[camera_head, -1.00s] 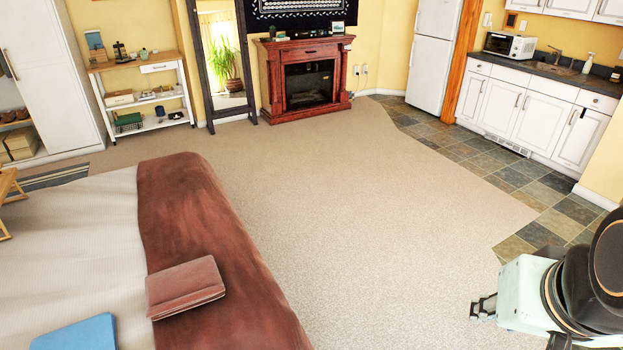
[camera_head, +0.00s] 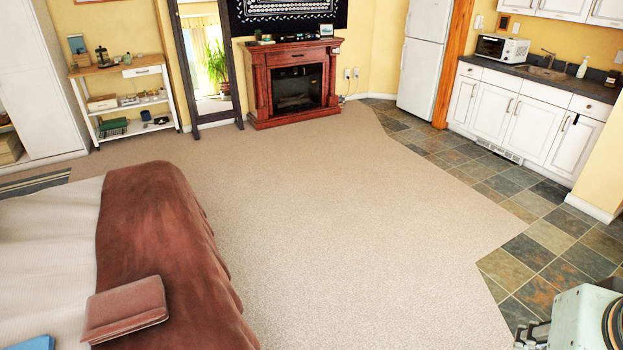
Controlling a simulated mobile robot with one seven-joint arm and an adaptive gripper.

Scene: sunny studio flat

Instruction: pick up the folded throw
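The folded throw (camera_head: 124,308) is a dusty pink-brown folded cloth. It lies at the lower left, on the edge of the reddish-brown blanket (camera_head: 165,225) that covers one end of the bed (camera_head: 52,230). My gripper (camera_head: 530,335) shows only in part at the lower right corner, cut off by the bottom edge. It is far to the right of the throw, with carpet between them. Nothing can be seen held in it, and I cannot tell how wide its fingers are.
A blue item (camera_head: 32,343) lies on the bed near the throw. The beige carpet (camera_head: 330,220) right of the bed is clear. A fireplace (camera_head: 291,85), a mirror (camera_head: 207,70) and a white shelf cart (camera_head: 125,97) stand along the far wall. Kitchen cabinets (camera_head: 510,115) line the right.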

